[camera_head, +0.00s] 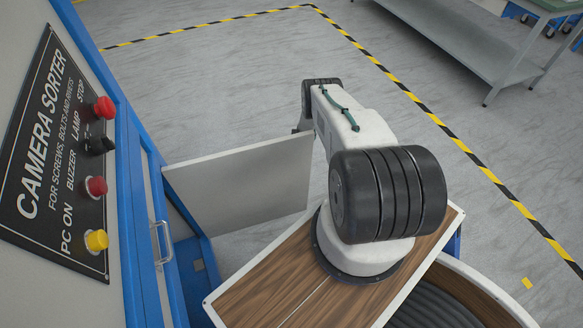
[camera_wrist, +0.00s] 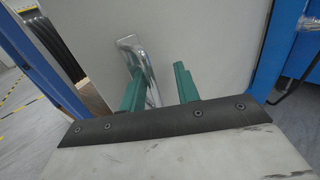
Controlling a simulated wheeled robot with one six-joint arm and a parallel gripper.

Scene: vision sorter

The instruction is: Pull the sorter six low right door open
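The low door is a pale grey panel (camera_head: 245,185) that stands swung out from the blue-framed sorter (camera_head: 130,200) in the head view. Its grey face (camera_wrist: 215,45) fills much of the wrist view. A shiny metal handle (camera_wrist: 141,65) on that face runs at a slant. My gripper (camera_wrist: 159,70) has two green fingers spread apart, with the handle between them, close to the left finger. I cannot tell whether they touch. In the head view the door hides my gripper.
The sorter's control panel (camera_head: 60,150) has several buttons. Another metal handle (camera_head: 162,243) sits on the sorter nearer my base. A metal bench (camera_head: 470,45) stands at the far right. The grey floor (camera_head: 240,85) beyond the door is clear, with yellow-black tape lines.

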